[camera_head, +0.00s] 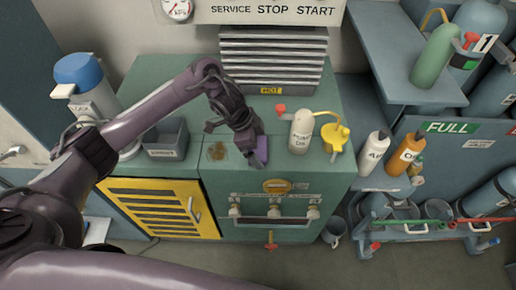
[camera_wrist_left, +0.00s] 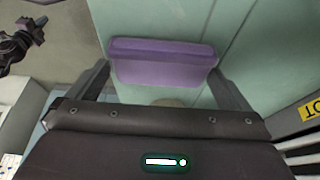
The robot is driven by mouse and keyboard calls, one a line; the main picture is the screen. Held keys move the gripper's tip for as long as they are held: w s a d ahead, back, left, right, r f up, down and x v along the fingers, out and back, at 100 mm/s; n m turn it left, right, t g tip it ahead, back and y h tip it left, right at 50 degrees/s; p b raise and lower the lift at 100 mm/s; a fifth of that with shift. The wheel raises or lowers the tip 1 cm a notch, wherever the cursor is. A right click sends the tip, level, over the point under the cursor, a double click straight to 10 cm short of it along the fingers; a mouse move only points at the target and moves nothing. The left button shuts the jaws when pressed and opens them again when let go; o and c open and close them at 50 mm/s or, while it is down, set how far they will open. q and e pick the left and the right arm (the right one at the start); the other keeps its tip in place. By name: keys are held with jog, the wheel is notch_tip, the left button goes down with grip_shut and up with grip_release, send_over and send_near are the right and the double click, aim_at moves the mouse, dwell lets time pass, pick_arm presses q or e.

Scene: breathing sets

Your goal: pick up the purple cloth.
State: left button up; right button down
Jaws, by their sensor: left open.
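The purple cloth (camera_head: 262,149) is a small folded block near the front of the green cabinet top. In the left wrist view the cloth (camera_wrist_left: 160,62) lies across the space between the fingers, with its ends close to both fingertips. My left gripper (camera_head: 252,152) reaches down over the cloth and hides part of it in the head view. The left gripper (camera_wrist_left: 160,76) is open, with one finger on each side of the cloth. I cannot tell whether the fingers touch it. My right gripper is not clearly seen.
A grey bin (camera_head: 166,139) stands left. A slatted heater marked HOT (camera_head: 272,58) is behind. A brown stain (camera_head: 217,151) marks the cabinet top.

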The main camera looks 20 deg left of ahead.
pick_arm(q)
jog(key=c, duration=0.7)
pick_arm(e)
jog(key=shift+s+f, duration=0.15)
jog(key=shift+s, duration=0.95)
pick_arm(q)
jog(key=shift+r, duration=0.1)
jog(key=shift+w+r, duration=0.15)
jog(key=shift+r, duration=0.5)
notch_tip(320, 180, up, 18)
jog(key=p, duration=0.4)
jog(key=shift+r, duration=0.25)
pick_arm(e)
jog(key=r, duration=0.4)
jog(key=shift+w+d+r, duration=0.1)
jog(key=shift+w+d, duration=0.05)
jog(key=shift+w, duration=0.2)
